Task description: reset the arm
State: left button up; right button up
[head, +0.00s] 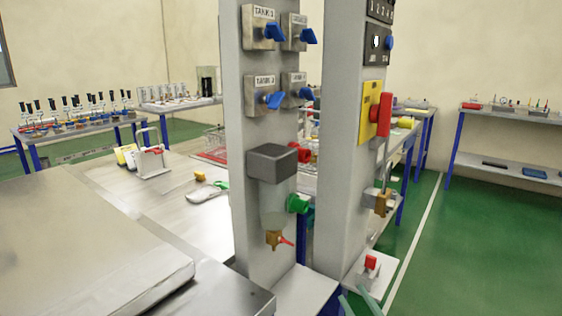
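Two slim grey-green pieces at the bottom edge, right of centre, look like the fingers of my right gripper (358,300). They stand apart with nothing seen between them, and the rest of the gripper is cut off by the frame. They are just below a small white box with a red button (371,264), and I cannot tell whether they touch it. My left gripper is not in view.
A grey post (258,205) carries blue-handled tank valves and a filter bowl (276,205). A second post (343,190) has a yellow-and-red switch (376,116). A metal slab (90,245) fills the lower left. Green floor (470,250) is clear at right.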

jog(key=s+f+m+g+h, duration=0.25)
jog(key=s+f+g, duration=0.25)
jog(key=s+f, duration=0.75)
jog(key=s+f+m+g+h, duration=0.1)
jog(key=s+f+m+g, duration=0.35)
jog(key=s+f, duration=0.75)
pick_arm(q)
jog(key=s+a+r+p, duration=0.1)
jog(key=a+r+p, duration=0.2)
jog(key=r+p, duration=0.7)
jog(key=p, duration=0.3)
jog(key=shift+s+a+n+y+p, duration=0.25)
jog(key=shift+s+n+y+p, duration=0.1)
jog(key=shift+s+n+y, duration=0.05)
pick_arm(e)
notch_tip(320, 180, up, 8)
jog(key=w+d, duration=0.2)
jog(key=shift+w+d+f+h, duration=0.25)
jog(key=shift+w+h, duration=0.1)
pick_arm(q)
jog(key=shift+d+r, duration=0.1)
pick_arm(e)
jog(key=shift+g, duration=0.25)
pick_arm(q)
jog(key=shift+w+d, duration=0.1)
pick_arm(e)
jog(key=shift+w, duration=0.1)
